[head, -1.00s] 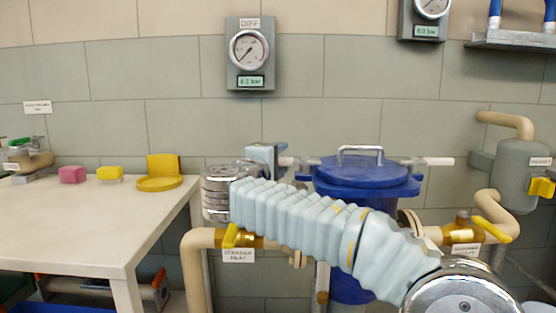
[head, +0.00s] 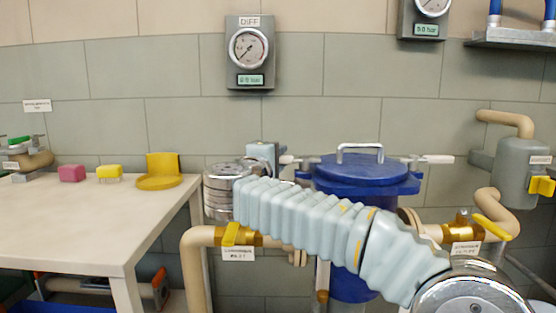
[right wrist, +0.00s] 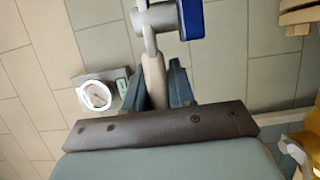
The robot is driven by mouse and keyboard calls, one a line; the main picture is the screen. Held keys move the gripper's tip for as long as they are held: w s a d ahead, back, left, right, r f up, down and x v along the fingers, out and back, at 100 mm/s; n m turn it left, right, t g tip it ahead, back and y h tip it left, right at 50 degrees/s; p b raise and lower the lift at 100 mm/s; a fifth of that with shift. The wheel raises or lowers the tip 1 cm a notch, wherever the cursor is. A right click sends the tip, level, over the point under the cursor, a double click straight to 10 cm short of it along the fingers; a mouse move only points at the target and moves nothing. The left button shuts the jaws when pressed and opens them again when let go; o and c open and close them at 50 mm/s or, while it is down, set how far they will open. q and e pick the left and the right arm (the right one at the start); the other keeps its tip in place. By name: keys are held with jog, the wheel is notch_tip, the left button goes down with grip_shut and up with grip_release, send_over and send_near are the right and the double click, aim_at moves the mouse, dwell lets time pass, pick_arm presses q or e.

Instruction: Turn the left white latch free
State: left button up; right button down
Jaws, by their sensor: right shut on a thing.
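The blue vessel (head: 345,185) has a lid with a grey handle (head: 360,148) on top. A white latch sticks out at each side of the lid. My right gripper (head: 279,156) is at the left white latch (head: 290,159), whose outer end is partly hidden by the gripper. In the right wrist view, the gripper (right wrist: 160,88) is shut on this latch (right wrist: 153,72), which runs between its two fingers toward a blue part of the vessel (right wrist: 191,18). The right white latch (head: 437,159) points outward to the right, untouched. My left gripper is not in view.
Pipes with yellow-handled valves (head: 231,234) flank the vessel. A pale table (head: 75,220) at the left bears a pink block (head: 72,173), a yellow block (head: 109,173) and a yellow holder (head: 158,182). A DIFF gauge (head: 249,48) hangs on the wall behind.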

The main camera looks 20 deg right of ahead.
jog(key=shift+s+a+f+n+t+y+b, duration=0.15)
jog(key=shift+s+n+t+y+b, duration=0.15)
jog(key=shift+n+y+b, duration=0.25)
jog(key=shift+s+a+f+n+t+y+b, duration=0.1)
jog(key=shift+s+n+t+y+b, duration=0.1)
jog(key=shift+n+t+y+b, duration=0.35)
jog(key=shift+s+n+t+y+b, duration=0.3)
jog(key=shift+n+t+y+b, duration=0.2)
jog(key=shift+y, duration=0.7)
jog(key=n+y, duration=0.1)
jog(key=s+n+y+b, duration=0.1)
jog(key=y, duration=0.1)
jog(key=shift+a+r+t, duration=0.15)
jog(key=shift+t, duration=0.2)
jog(key=shift+s+a+n+y, duration=0.1)
jog(key=shift+s+n+y, duration=0.1)
jog(key=shift+n+y, duration=0.4)
jog(key=shift+s+n+y, duration=0.2)
jog(key=shift+n+y, duration=0.2)
jog(key=shift+y, duration=0.4)
jog(key=c, duration=1.1)
grip_release()
jog(key=shift+o, duration=0.3)
jog(key=shift+r, duration=0.1)
